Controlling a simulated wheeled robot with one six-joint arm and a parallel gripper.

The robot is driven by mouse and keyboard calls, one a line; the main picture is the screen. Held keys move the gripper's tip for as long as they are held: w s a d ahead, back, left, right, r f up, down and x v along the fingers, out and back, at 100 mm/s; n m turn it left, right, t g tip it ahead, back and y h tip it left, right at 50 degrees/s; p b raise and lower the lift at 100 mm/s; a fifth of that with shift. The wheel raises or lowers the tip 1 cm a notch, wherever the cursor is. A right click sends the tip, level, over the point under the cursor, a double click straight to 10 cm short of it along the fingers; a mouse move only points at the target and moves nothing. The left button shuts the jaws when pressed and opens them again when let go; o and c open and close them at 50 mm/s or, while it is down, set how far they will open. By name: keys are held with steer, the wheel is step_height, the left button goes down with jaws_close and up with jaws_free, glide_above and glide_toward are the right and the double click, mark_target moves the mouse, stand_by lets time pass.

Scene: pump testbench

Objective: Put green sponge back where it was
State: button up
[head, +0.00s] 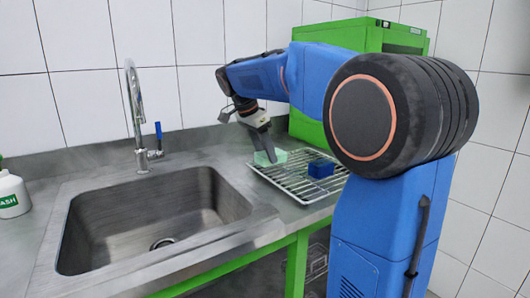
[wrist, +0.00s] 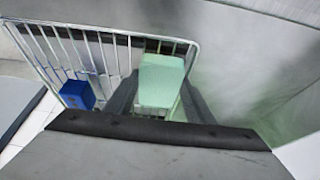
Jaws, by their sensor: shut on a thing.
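The green sponge (wrist: 161,80) is a pale green block between the two fingers of my gripper (wrist: 160,98) in the wrist view. My gripper is shut on it. In the head view, the sponge (head: 270,157) shows at the tips of my gripper (head: 266,150), over the left back part of the wire rack (head: 287,187). The rack (wrist: 115,34) also shows behind the sponge in the wrist view. I cannot tell whether the sponge touches the rack.
A blue sponge-like block (head: 321,168) lies on the rack's right side. A steel sink (head: 155,215) with a tap (head: 137,115) is to the left. A white bottle (head: 12,193) stands at the far left. A green cabinet (head: 345,62) stands behind the rack.

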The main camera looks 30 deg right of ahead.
steer(key=shift+f, duration=0.15)
steer(key=o, duration=1.2)
steer(key=v, duration=1.2)
